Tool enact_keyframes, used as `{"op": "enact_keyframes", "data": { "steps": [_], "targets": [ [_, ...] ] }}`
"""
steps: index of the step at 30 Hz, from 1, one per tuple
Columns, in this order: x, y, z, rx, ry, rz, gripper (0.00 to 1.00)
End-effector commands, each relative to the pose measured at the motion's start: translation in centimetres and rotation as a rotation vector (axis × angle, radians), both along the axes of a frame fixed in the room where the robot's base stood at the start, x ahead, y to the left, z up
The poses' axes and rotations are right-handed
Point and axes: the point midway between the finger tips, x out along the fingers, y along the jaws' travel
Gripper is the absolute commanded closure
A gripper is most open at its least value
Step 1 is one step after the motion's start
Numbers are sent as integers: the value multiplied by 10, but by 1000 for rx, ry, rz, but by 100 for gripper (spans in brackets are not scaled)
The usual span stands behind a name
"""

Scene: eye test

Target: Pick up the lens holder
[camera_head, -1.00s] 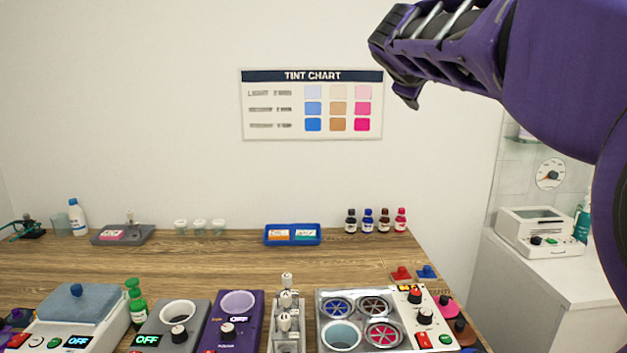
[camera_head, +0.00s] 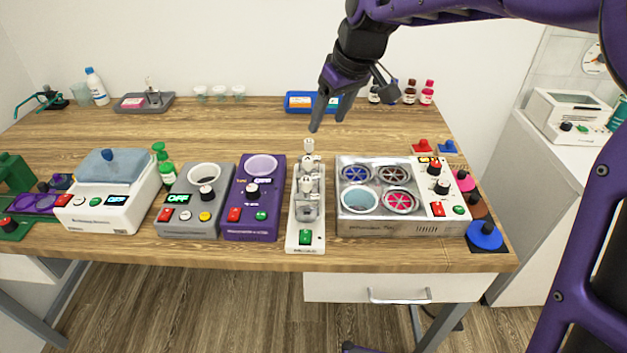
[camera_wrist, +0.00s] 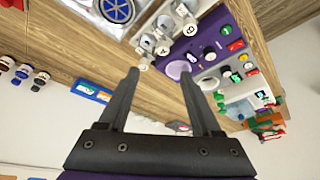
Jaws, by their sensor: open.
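A narrow white stand (camera_head: 305,242) with a green button sits at the table's front, holding metal pieces with white knobs. The one I take as the lens holder (camera_head: 309,147) is at its far end; I cannot tell for sure which piece is meant. In the wrist view white knobs marked A (camera_wrist: 162,48) and B (camera_wrist: 189,29) show beyond my fingertips. My gripper (camera_head: 328,123) is open and empty, pointing down, above the table just behind the stand's far end. Its fingers also show in the wrist view (camera_wrist: 160,74), apart, with nothing between them.
A purple device (camera_head: 240,224) stands close left of the stand, and a metal four-well device (camera_head: 400,222) close right. A blue tray (camera_head: 298,108) and small bottles (camera_head: 427,92) are behind my gripper. Bare wood (camera_head: 230,130) lies left of it.

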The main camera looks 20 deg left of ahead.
Motion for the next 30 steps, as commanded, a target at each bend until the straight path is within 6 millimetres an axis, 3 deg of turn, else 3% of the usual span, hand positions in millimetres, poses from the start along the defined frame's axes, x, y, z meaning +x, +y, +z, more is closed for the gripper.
{"op": "enact_keyframes", "data": {
  "steps": [6, 12, 20, 30],
  "targets": [
    [10, 16, -48, -2, 4, 2, 34],
    [19, 27, -81, -2, 1, 1, 34],
    [24, 34, -97, -2, -1, 1, 34],
    [30, 52, -136, -1, -1, -1, 34]
  ]
}}
